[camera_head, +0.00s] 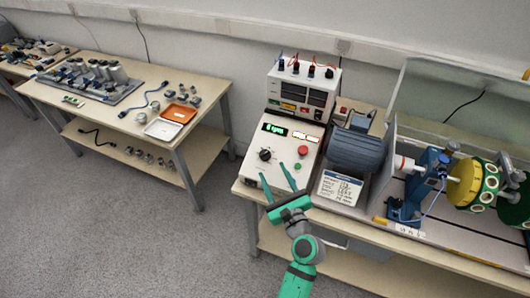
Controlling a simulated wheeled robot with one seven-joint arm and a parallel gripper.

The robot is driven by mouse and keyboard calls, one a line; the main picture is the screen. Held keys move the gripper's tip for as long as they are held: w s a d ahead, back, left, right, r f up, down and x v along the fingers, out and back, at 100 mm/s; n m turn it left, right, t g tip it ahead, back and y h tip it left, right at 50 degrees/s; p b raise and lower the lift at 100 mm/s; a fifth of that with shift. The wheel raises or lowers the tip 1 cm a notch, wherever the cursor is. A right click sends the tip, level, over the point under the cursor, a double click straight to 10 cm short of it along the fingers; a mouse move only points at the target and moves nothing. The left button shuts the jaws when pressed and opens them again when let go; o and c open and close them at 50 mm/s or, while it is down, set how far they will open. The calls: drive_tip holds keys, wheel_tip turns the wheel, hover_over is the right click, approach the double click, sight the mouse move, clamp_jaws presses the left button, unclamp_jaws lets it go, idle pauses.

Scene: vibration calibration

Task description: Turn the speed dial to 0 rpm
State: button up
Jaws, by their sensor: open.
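The speed dial (265,155) is a black round knob on the sloping front of a white control box (252,171). Above it, a small green-lit display (275,130) ends in "rpm"; its digits are too small to read surely, though they may show 0. A red button (303,150) and a green button (298,166) sit to the dial's right. My green gripper (276,182) is open and empty, with its two fingers pointing up toward the panel. The dial's pointer mark is too small to read.
A meter unit (303,88) with cables stands behind the control box. A blue-grey motor (356,150), a label card (341,187) and a clear-walled rig with yellow-green discs (465,184) stand to the right. Another bench (106,117) holds parts at left, with open floor between.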

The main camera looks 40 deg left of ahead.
sight(265, 154)
drive_tip(key=x, duration=0.9)
drive_tip(key=shift+w+d, duration=0.1)
drive_tip(key=shift+w, duration=0.1)
drive_tip(key=shift+w+a, duration=0.15)
drive_tip(key=shift+a, duration=0.25)
drive_tip(key=c, duration=1.1)
